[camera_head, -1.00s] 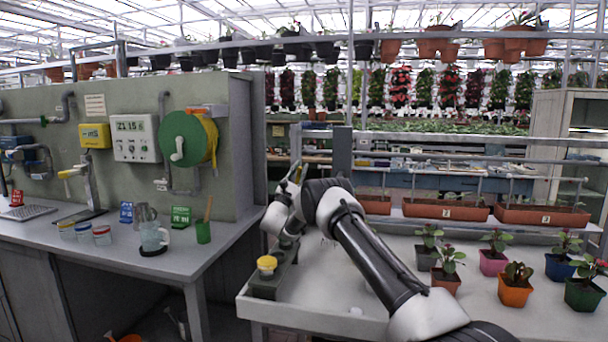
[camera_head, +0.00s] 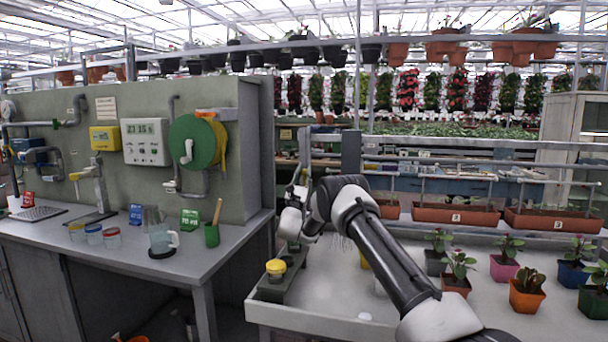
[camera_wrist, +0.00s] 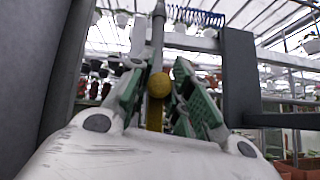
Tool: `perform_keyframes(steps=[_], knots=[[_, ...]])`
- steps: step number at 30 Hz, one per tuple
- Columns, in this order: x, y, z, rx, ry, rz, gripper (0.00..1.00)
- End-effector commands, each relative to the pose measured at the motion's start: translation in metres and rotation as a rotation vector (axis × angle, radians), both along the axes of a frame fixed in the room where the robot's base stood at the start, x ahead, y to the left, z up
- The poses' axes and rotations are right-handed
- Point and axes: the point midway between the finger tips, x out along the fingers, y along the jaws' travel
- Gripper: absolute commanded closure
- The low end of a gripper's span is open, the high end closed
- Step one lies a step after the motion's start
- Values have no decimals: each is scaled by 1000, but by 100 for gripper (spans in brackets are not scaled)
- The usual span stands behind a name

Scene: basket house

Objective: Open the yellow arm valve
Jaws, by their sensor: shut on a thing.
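The yellow arm valve shows in the wrist view as a yellow round knob (camera_wrist: 159,85) with a yellow strip below it, just under a grey vertical pipe. My gripper (camera_wrist: 160,98) has its green-padded fingers on both sides of this yellow part and is shut on it. In the head view my gripper (camera_head: 301,172) is raised beside a grey post, above the left end of the grey bench. The valve is too small or hidden to make out there. How far the valve is turned cannot be told.
A yellow-lidded jar (camera_head: 276,270) stands on a grey block below my wrist. Potted plants (camera_head: 457,270) fill the bench's right side. A grey post (camera_head: 350,152) and rails stand behind my arm. The left counter (camera_head: 130,247) holds jars and a green cup (camera_head: 212,234).

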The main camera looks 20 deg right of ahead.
Motion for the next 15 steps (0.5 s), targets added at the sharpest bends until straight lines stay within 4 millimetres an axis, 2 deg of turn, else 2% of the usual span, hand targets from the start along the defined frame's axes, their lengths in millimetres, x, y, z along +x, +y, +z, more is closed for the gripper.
perform_keyframes(steps=[1, 2, 5, 15], knots=[[1, 2, -2, 1, 4, 5, 100], [1, 2, -2, 1, 4, 5, 76], [1, 2, -1, 0, 4, 5, 58], [0, 1, 2, 1, 0, 2, 57]])
